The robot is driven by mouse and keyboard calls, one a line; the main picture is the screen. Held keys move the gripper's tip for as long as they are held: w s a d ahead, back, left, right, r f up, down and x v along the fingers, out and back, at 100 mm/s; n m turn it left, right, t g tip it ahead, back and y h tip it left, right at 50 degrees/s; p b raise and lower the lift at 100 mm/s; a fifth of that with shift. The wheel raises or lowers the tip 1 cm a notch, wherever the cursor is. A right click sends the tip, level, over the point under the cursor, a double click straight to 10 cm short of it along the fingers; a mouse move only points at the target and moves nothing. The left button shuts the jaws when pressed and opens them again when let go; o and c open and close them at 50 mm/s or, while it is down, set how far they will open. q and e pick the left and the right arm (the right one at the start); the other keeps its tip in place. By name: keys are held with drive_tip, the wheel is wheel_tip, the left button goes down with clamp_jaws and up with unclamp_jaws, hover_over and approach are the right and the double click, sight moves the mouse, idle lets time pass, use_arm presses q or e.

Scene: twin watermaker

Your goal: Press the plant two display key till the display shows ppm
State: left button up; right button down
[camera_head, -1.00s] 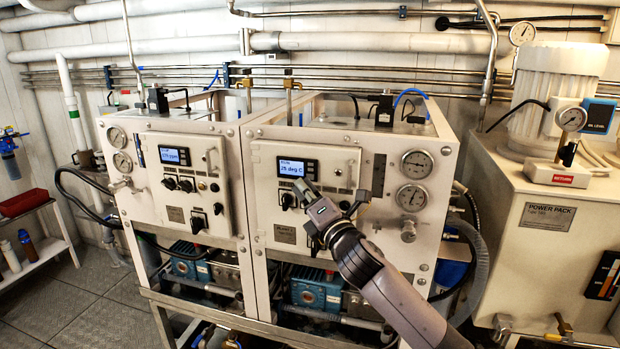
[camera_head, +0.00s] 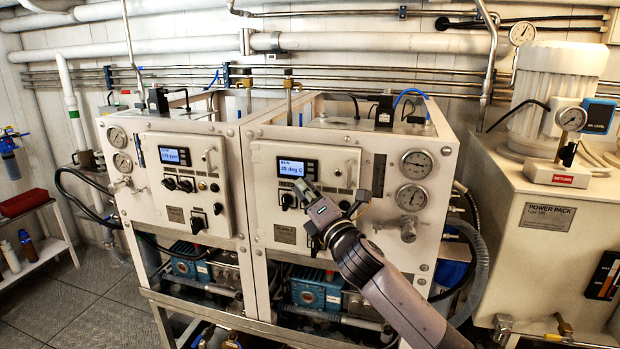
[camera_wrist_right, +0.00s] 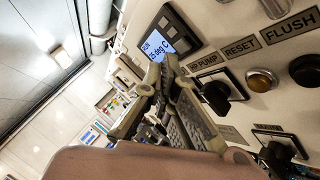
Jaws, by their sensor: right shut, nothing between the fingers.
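The plant two display (camera_head: 291,168) is a lit blue screen on the right-hand panel and reads 25 deg C. It also shows in the right wrist view (camera_wrist_right: 158,45), with "RUN" above the reading. Its small keys (camera_head: 311,169) sit in the dark frame to the right of the screen. My right gripper (camera_head: 307,187) is shut and empty, its tips just below the display's lower right corner. In the right wrist view, the fingertips (camera_wrist_right: 164,70) overlap the display's edge; I cannot tell whether they touch a key. My left gripper is out of view.
Dark rotary knobs, including the HP pump knob (camera_wrist_right: 218,92), lie close to my fingers. The left-hand unit's display (camera_head: 174,156) reads in ppm. Pressure gauges (camera_head: 416,163) stand right of the panel. A power pack (camera_head: 545,225) stands farther right.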

drive_tip(key=shift+w+d, duration=0.15)
drive_tip(key=shift+w, duration=0.2)
drive_tip(key=shift+w+d, duration=0.1)
drive_tip(key=shift+w, duration=0.25)
idle(0.7)
drive_tip(key=shift+s+a, duration=0.25)
drive_tip(key=shift+s, duration=0.5)
drive_tip(key=shift+p, duration=0.3)
drive_tip(key=s, duration=0.1)
drive_tip(key=s+a+p, duration=0.1)
drive_tip(key=s, duration=0.2)
drive_tip(key=shift+s+a, duration=0.25)
drive_tip(key=shift+s, duration=0.1)
